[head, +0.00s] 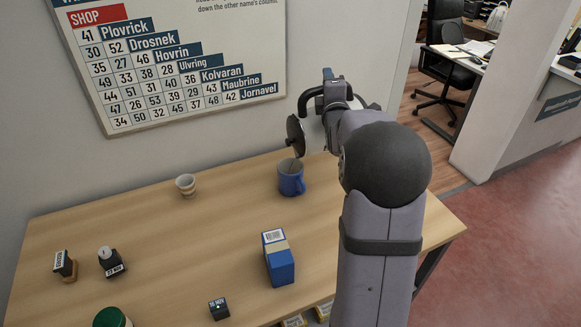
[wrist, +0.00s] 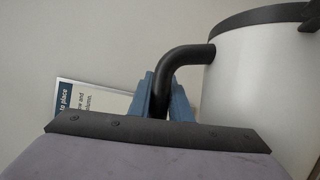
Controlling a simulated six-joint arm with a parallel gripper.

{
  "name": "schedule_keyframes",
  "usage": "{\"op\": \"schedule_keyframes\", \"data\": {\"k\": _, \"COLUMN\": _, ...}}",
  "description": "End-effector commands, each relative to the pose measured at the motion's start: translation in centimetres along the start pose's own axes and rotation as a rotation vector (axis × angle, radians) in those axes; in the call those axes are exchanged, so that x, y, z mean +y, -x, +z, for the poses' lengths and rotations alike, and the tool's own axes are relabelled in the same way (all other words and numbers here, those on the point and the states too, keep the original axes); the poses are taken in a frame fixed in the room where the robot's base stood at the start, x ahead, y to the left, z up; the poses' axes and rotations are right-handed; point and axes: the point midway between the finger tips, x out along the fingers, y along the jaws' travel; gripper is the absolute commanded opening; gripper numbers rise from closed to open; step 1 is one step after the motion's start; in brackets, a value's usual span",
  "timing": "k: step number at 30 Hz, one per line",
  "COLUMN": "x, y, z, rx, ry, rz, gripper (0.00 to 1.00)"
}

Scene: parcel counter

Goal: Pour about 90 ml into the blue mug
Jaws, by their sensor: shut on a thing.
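The blue mug (head: 291,179) stands upright on the counter near its back edge. My gripper (head: 329,84) is above it and slightly right, shut on the black handle of a white pot (head: 313,134). In the wrist view the blue fingers of my gripper (wrist: 163,92) close around that handle, and the white pot (wrist: 262,95) with its dark rim fills the right side. In the head view the pot is tipped over, its dark lid end to the left, above the mug. I cannot tell whether liquid is flowing or how full the mug is.
A striped cup (head: 186,184) stands back left. A blue box (head: 278,260) is in front of the mug. Two stamps (head: 65,265) (head: 111,262), a small dark block (head: 219,309) and a green lid (head: 112,318) are front left. The wooden counter (head: 175,235) is otherwise clear in the middle.

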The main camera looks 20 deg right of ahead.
Motion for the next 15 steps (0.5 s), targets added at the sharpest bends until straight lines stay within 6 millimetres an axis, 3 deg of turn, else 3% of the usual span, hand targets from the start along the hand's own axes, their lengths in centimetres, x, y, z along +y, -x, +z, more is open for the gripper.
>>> {"op": "schedule_keyframes", "data": {"k": 15, "x": 1.07, "y": 0.17, "z": -0.38, "rx": -0.002, "ry": 0.027, "rz": 0.022, "gripper": 0.00}}
